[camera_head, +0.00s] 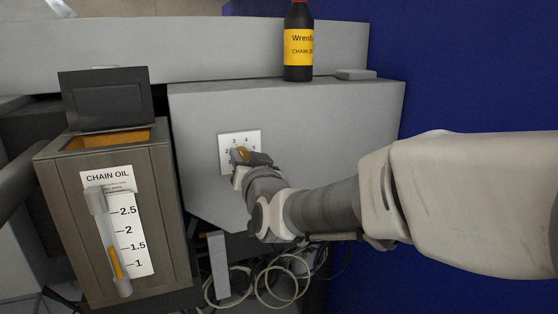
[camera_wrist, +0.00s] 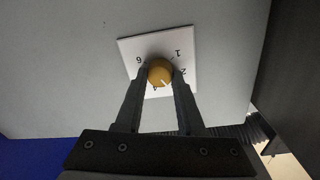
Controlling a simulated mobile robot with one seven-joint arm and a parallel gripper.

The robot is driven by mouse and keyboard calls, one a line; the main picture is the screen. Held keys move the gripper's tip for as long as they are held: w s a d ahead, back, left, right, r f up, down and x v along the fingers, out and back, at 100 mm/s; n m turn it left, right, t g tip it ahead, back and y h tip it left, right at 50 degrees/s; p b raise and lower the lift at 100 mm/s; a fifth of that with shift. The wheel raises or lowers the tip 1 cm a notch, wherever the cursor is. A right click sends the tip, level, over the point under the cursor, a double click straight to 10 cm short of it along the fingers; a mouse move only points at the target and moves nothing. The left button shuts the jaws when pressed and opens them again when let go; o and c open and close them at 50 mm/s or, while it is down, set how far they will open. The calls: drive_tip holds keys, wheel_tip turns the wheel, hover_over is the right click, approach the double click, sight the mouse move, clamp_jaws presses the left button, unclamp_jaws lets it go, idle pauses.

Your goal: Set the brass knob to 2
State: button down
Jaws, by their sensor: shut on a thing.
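The brass knob (camera_wrist: 160,71) sits at the middle of a white square dial plate (camera_wrist: 130,47) on a grey panel. In the wrist view the numbers 1, 2, 4 and 6 show around it. The knob's pale pointer line is turned to the lower right, between the 2 and the 4; the number there is hidden by a finger. My gripper (camera_wrist: 160,75) is shut on the knob, one finger on each side. In the head view the knob (camera_head: 239,154) is partly covered by my gripper (camera_head: 240,161), and the plate (camera_head: 226,139) shows 3 and 4 at its top.
An open-lidded chain oil box (camera_head: 165,200) with a level gauge (camera_head: 111,245) stands to the left. A dark bottle (camera_head: 298,40) with a yellow label stands on the ledge above the panel (camera_head: 330,120). Loose cables (camera_head: 275,280) hang below. A blue wall is at the right.

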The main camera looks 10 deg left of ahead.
drive_tip(key=n+b, duration=0.4)
drive_tip(key=shift+f+n+b, duration=0.2)
drive_tip(key=shift+n+b, duration=0.2)
drive_tip(key=shift+a+r+n+b, duration=0.15)
drive_tip(key=shift+n+b, duration=1.05)
drive_tip(key=shift+n, duration=0.9)
drive_tip(key=c, duration=0.5)
unclamp_jaws()
drive_tip(key=shift+s, duration=0.15)
